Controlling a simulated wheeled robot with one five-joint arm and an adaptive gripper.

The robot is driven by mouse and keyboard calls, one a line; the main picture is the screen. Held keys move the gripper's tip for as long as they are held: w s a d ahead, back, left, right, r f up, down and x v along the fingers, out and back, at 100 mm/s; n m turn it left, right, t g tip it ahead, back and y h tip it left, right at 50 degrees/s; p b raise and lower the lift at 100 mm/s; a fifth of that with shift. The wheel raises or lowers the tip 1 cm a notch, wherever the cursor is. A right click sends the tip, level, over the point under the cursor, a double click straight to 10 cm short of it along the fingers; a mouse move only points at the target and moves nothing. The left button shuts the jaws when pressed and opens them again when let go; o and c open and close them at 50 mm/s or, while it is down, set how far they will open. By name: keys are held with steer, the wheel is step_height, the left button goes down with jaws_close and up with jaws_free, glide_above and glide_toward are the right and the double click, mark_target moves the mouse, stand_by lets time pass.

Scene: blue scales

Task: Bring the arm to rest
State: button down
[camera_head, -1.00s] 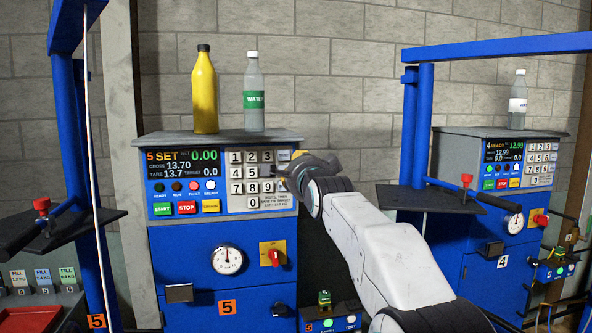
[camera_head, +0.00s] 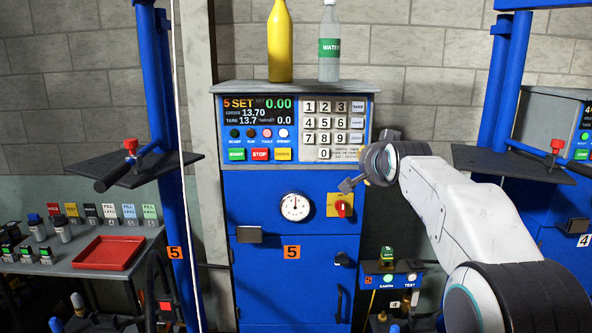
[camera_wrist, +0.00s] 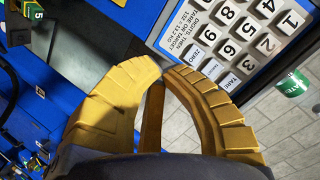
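My gripper (camera_head: 352,184) hangs in front of the right side of the blue scale cabinet numbered 5 (camera_head: 262,275), below the keypad (camera_head: 333,128) and just above the red rotary switch (camera_head: 342,208). In the wrist view its two yellow fingers (camera_wrist: 164,68) curve together, with their tips almost meeting and nothing held between them. The keypad also shows in the wrist view (camera_wrist: 235,35), beyond the fingertips and apart from them. The display (camera_head: 258,112) reads 5 SET and 0.00. My white arm reaches in from the lower right.
A yellow bottle (camera_head: 280,42) and a water bottle (camera_head: 329,45) stand on the cabinet top. A blue post with a dark shelf (camera_head: 150,168) is at left, another dark shelf (camera_head: 515,163) at right. A table with a red tray (camera_head: 108,253) stands at the lower left.

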steer(key=s+f+n+g, duration=0.35)
steer(key=s+f, duration=0.25)
steer(key=f, duration=0.4)
steer(key=s+f+n+g, duration=0.35)
steer(key=s+f, duration=0.25)
steer(key=f, duration=0.4)
steer(key=s+f+n+g, duration=0.1)
steer(key=s+f, duration=0.1)
steer(key=s, duration=1.4)
steer(key=s+f+g, duration=0.2)
steer(key=s, duration=1.4)
steer(key=shift+s+f+n, duration=0.15)
steer(key=shift+f+n, duration=0.15)
steer(key=shift+n, duration=0.1)
